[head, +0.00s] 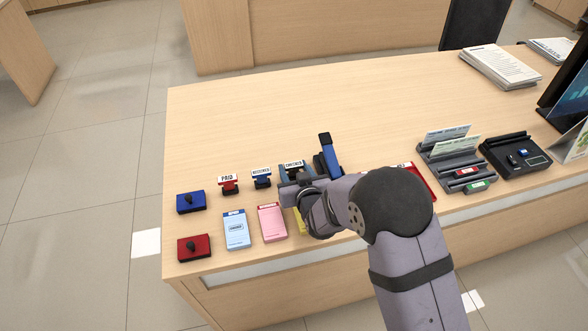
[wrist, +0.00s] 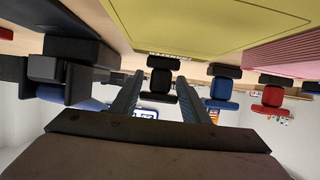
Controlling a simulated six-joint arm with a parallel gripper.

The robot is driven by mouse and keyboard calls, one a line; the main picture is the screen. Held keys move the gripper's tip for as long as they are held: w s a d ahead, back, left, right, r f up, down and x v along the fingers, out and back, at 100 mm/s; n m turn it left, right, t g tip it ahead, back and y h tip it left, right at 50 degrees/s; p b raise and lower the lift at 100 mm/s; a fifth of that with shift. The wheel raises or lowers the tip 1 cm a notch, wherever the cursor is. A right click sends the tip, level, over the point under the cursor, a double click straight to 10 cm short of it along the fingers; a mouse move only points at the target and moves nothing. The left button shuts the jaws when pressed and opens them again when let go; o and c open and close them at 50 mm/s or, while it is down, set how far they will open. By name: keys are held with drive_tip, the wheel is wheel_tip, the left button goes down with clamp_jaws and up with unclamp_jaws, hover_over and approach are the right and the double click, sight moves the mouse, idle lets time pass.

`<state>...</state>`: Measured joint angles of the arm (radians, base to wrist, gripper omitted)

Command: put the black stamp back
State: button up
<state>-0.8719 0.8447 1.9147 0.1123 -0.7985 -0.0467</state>
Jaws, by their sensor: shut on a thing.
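The black stamp (head: 292,164) shows in the head view with its white label up, at the right end of the stamp row and partly hidden by my gripper (head: 291,188). In the wrist view the black stamp (wrist: 158,78) is between the two fingers of my gripper (wrist: 156,98), which is shut on it. The stamp looks upright. I cannot tell whether its base touches the counter. The blue-handled stamp (head: 261,178) and the red PAID stamp (head: 228,184) stand to its left; they also show in the wrist view, blue (wrist: 221,88) and red (wrist: 271,95).
A dark blue upright device (head: 327,153) stands just right of my gripper. Blue (head: 236,229), pink (head: 272,222) and yellow (head: 300,222) pads lie in front. Two ink pads, blue (head: 191,202) and red (head: 194,247), are at the left. The counter's back (head: 280,105) is clear.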

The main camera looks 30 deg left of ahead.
drive_tip(key=o, duration=0.8)
drive_tip(key=shift+o, duration=0.2)
drive_tip(key=shift+r, duration=0.15)
drive_tip(key=v, duration=1.2)
drive_tip(key=shift+b, duration=0.3)
drive_tip(key=w+d+h, duration=0.1)
drive_tip(key=d, duration=0.2)
drive_tip(key=w+d+f+m+h, duration=0.1)
drive_tip(key=d, duration=0.2)
drive_tip(key=w+d+f+m+g+h, duration=0.1)
drive_tip(key=d, duration=0.3)
drive_tip(key=shift+w+h, duration=0.3)
drive_tip(key=shift+w, duration=0.05)
drive_tip(key=s+d+f+m+g+h, duration=0.1)
drive_tip(key=s+d+m+g+h, duration=0.15)
drive_tip(key=d, duration=0.85)
drive_tip(key=s+d+m+g+h, duration=0.2)
drive_tip(key=s+d+g+h, duration=0.15)
drive_tip(key=d, duration=0.75)
drive_tip(key=s+d+m+g, duration=0.2)
drive_tip(key=s+d, duration=0.4)
drive_tip(key=s, duration=0.3)
drive_tip(key=shift+s+d+r+g, duration=0.25)
drive_tip(key=shift+r+g, duration=0.05)
drive_tip(key=shift+r, duration=0.2)
